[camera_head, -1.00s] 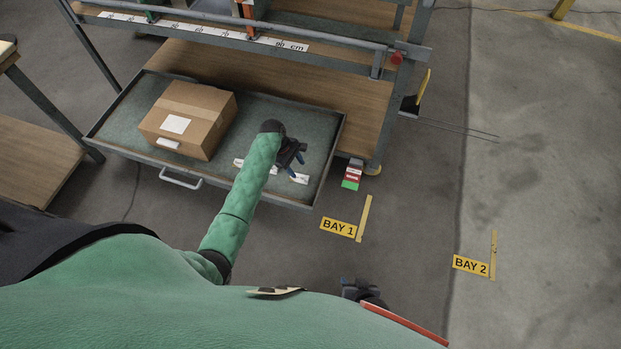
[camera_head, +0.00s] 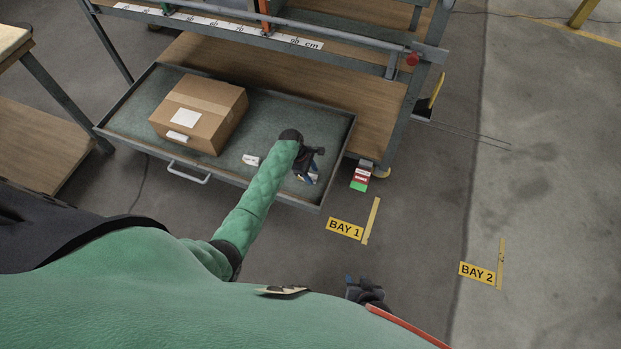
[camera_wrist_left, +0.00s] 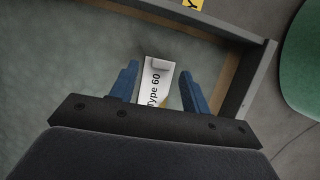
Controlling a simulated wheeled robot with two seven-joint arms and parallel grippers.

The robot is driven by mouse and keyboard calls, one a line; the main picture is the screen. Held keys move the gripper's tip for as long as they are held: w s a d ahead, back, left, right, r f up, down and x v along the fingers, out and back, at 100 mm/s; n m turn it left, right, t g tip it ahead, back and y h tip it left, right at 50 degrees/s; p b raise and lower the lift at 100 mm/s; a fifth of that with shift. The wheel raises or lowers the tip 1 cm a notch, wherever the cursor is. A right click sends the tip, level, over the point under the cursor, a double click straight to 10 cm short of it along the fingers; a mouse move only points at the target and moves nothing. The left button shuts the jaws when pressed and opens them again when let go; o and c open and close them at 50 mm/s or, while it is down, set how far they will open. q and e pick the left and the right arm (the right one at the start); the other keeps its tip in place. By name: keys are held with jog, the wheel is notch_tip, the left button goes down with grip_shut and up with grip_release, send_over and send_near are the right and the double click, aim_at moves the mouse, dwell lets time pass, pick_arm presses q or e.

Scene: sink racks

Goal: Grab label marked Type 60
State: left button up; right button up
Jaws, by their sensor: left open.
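The white label marked Type 60 (camera_wrist_left: 155,82) lies in the open drawer (camera_head: 225,172), near its right front corner. In the left wrist view its text shows between the two blue fingers of my left gripper (camera_wrist_left: 160,85), which is open. In the head view my left gripper (camera_head: 309,178) is over that corner, and the label is mostly hidden beneath it. I cannot tell whether the fingers touch the label. Another white label (camera_head: 250,160) lies in the drawer left of my green forearm. My right gripper (camera_head: 362,288) shows at the bottom of the head view; its jaws are unclear.
A cardboard box (camera_head: 199,113) fills the drawer's left part. The drawer's low metal rim (camera_wrist_left: 245,85) is close to my left gripper. Small red, white and green tags (camera_head: 361,178) hang right of the drawer.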

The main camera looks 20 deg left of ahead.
pick_arm(q)
jog(key=shift+d+f, duration=0.2)
jog(key=shift+f, duration=0.3)
jog(key=c, duration=0.7)
jog(key=shift+r, duration=0.1)
